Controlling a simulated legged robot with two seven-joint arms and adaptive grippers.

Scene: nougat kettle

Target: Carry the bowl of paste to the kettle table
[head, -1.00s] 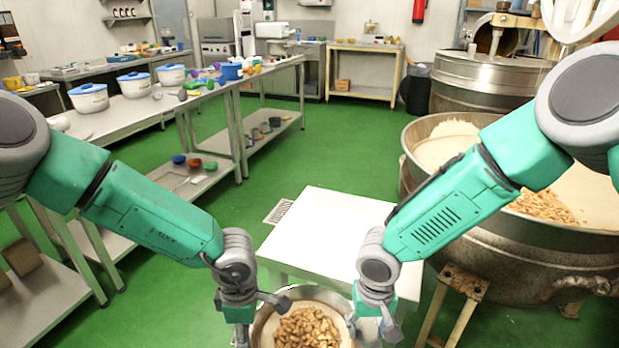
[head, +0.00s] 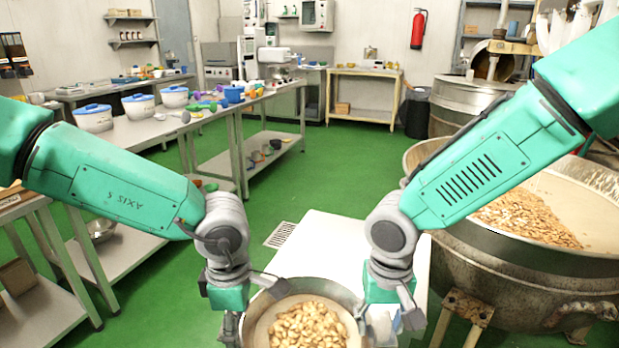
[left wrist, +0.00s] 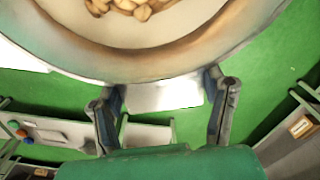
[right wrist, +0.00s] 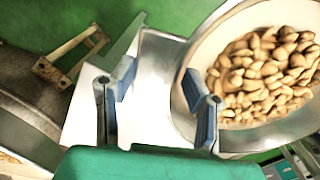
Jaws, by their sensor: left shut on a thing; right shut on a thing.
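The metal bowl (head: 258,322) holds pale paste with a heap of nuts on it. It is level at the bottom centre of the head view, between my two grippers. My left gripper (head: 232,328) is shut on its left rim, and the rim fills the top of the left wrist view (left wrist: 150,65). My right gripper (head: 388,325) is shut on its right rim; the right wrist view shows the bowl's inner wall (right wrist: 215,60) beside one finger. The white-topped kettle table (head: 325,240) lies just beyond the bowl, which hides part of its top. Whether they touch cannot be told.
A large steel kettle (head: 500,265) with paste and nuts stands close on the right, beside a rusty stand (head: 462,310). A long bench (head: 135,130) with blue-lidded tubs runs along the left. Green floor (head: 340,165) is clear beyond the table. The kettle table's visible top is bare.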

